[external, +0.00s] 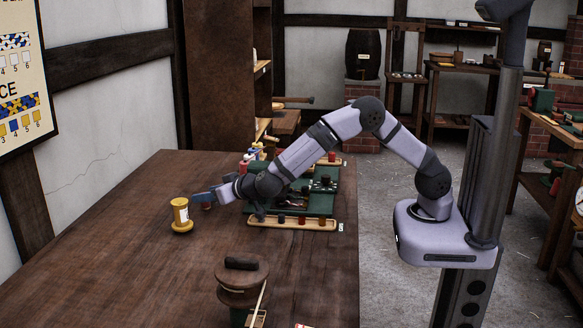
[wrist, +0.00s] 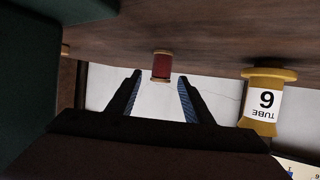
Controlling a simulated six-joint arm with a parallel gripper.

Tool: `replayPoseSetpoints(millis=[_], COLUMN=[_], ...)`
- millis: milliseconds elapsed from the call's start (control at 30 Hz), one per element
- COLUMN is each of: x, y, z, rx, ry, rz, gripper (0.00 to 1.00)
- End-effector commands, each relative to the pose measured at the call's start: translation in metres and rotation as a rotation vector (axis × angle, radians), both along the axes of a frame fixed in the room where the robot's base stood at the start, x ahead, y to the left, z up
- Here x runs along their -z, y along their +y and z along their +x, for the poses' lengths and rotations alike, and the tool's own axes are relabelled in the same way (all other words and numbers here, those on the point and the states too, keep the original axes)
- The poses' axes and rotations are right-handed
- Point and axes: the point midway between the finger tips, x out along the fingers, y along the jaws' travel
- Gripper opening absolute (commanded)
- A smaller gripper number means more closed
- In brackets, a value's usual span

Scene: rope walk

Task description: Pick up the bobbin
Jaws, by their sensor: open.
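A small spool wound in dark red, the likely bobbin (wrist: 161,67), shows in the wrist view, lined up between my fingertips and a little beyond them. In the external view it is mostly hidden behind my gripper (external: 200,196). My gripper is open, with two separate dark blue-faced fingers in the wrist view (wrist: 159,82) and nothing between them. It is low over the table, pointing left. A yellow spool (external: 181,214) stands upright just left of my fingertips. In the wrist view, this yellow spool (wrist: 263,100) carries a white label reading TUBE and a digit.
The wooden table (external: 140,262) is clear at front left. A green board (external: 318,203) with small parts and a tray of pegs (external: 292,222) lies under and beside my arm. A round brown wooden piece (external: 243,282) stands at the front.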

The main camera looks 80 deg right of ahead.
Motion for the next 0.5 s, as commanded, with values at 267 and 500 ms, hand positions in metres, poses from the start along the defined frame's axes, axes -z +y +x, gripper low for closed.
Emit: replayPoseSetpoints(millis=[267, 500], x=[-0.0002, -0.0009], y=[0.0003, 0.0004], z=[-0.0003, -0.0002], rx=[0.000, 0.000], ry=[0.000, -0.001], rz=[0.000, 0.000], gripper=[0.03, 0.02])
